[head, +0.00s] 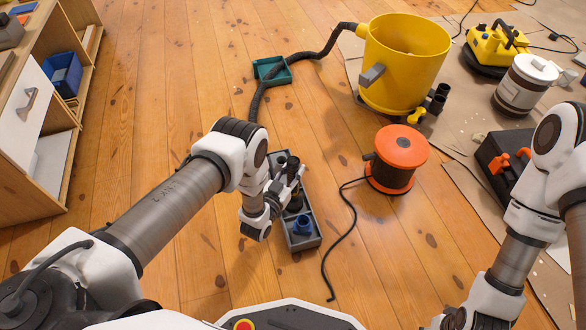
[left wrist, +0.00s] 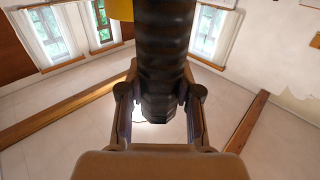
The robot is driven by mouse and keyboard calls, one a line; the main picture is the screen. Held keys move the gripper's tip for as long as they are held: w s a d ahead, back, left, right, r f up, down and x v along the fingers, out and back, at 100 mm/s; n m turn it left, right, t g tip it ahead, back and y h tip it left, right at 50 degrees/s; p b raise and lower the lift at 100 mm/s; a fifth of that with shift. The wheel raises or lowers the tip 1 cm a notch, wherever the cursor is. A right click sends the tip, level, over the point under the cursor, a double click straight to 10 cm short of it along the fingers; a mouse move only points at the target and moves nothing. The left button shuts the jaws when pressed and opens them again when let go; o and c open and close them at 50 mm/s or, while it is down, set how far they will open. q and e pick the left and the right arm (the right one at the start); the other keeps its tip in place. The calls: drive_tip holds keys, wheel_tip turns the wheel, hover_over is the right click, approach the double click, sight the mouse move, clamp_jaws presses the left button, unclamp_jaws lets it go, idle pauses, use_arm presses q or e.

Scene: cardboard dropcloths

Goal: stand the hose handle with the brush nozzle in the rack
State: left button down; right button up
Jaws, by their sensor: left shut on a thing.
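The rack (head: 314,224) is a narrow grey tray on the wooden floor, partly hidden by my left gripper. My left gripper (head: 292,183) is over the rack. In the left wrist view its two fingers (left wrist: 160,112) are shut on a dark ribbed hose handle (left wrist: 165,60). I cannot make out the brush nozzle. The black hose (head: 310,54) runs from the yellow bucket and passes behind my left arm. My right gripper (head: 447,322) is at the bottom edge, partly cut off.
A teal tray (head: 272,70) lies under the hose. The yellow bucket (head: 403,65) and an orange cord reel (head: 397,158) stand to the right, with a cable on the floor. A shelf unit (head: 55,110) is at left. Bare floor lies between it and my left arm.

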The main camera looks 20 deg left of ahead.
use_arm(q)
drive_tip(key=c, duration=0.7)
unclamp_jaws()
